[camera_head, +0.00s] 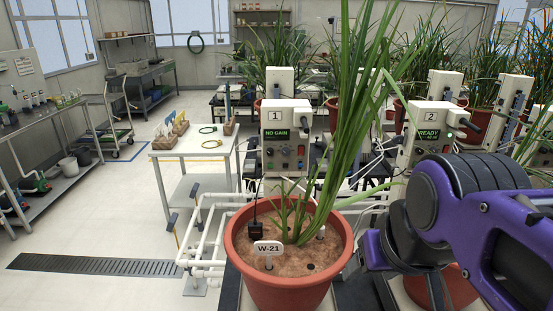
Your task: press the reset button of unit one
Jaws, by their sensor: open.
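Unit one is a white box (287,135) marked "1", standing behind the plant pot near the middle of the view. Its green display (276,134) reads "NO GAIN". Several small knobs and buttons sit on its front below the display, among them a red one (301,151); which is the reset button I cannot tell. My gripper (354,264) is at the lower right, beside the pot's right rim, well below and right of unit one. It is small and partly hidden by my arm, and appears open and empty.
A terracotta pot (276,293) with a tall leafy plant and a "W-21" tag (268,248) stands in front of unit one. Leaves rise just right of the unit. Unit two (428,134) reads "READY". A white table (186,152) and clear floor lie left.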

